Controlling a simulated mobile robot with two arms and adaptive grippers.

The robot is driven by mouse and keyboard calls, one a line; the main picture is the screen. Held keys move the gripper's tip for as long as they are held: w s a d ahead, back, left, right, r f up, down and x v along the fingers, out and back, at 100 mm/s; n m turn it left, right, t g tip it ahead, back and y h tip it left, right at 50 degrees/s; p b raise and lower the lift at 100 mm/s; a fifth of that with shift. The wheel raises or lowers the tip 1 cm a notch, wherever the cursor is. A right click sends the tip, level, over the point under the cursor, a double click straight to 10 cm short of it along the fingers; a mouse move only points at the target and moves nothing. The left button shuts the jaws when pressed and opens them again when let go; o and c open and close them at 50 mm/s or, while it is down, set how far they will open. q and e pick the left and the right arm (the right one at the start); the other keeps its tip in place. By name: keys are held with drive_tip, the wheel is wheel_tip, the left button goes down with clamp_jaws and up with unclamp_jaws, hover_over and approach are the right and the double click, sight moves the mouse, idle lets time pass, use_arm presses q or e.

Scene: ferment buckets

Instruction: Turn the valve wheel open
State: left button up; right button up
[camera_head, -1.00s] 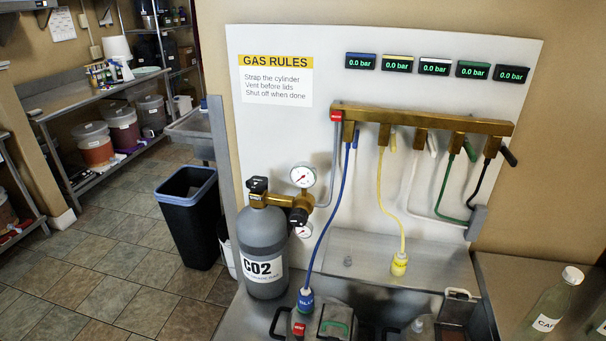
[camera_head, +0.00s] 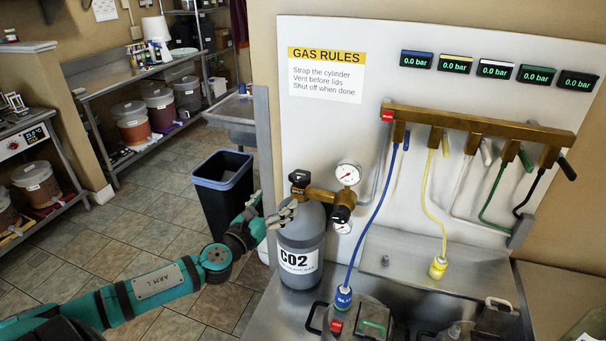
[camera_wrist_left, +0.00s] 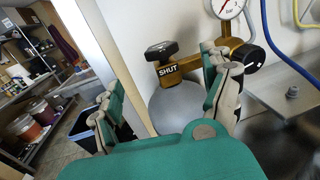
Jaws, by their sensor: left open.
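The black valve wheel (camera_head: 299,177) sits on top of the grey CO2 cylinder (camera_head: 299,240), on a brass valve body. It also shows in the left wrist view (camera_wrist_left: 161,50), above a brass block marked SHUT (camera_wrist_left: 196,70). My left gripper (camera_head: 272,206) is just left of the cylinder's shoulder, a little lower than the wheel. In the left wrist view its fingers are spread apart, with the wheel and cylinder top beyond the gap. Nothing is between the fingers, and the wheel looks untouched. My right gripper is not in view.
A pressure gauge (camera_head: 347,173) and regulator stand right of the wheel. A blue hose (camera_head: 369,230) runs from the brass manifold (camera_head: 480,124) down to a bucket lid. A black bin (camera_head: 222,200) stands behind my arm. The floor at left is open.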

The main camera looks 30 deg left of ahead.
sight(305, 171)
use_arm(q)
drive_tip(key=w, duration=0.4)
drive_tip(key=w+p, duration=0.1)
drive_tip(key=w, duration=0.3)
drive_tip(key=w+a, duration=0.1)
drive_tip(key=w, duration=0.3)
drive_tip(key=shift+w+f, duration=0.1)
drive_tip(key=shift+w, duration=0.75)
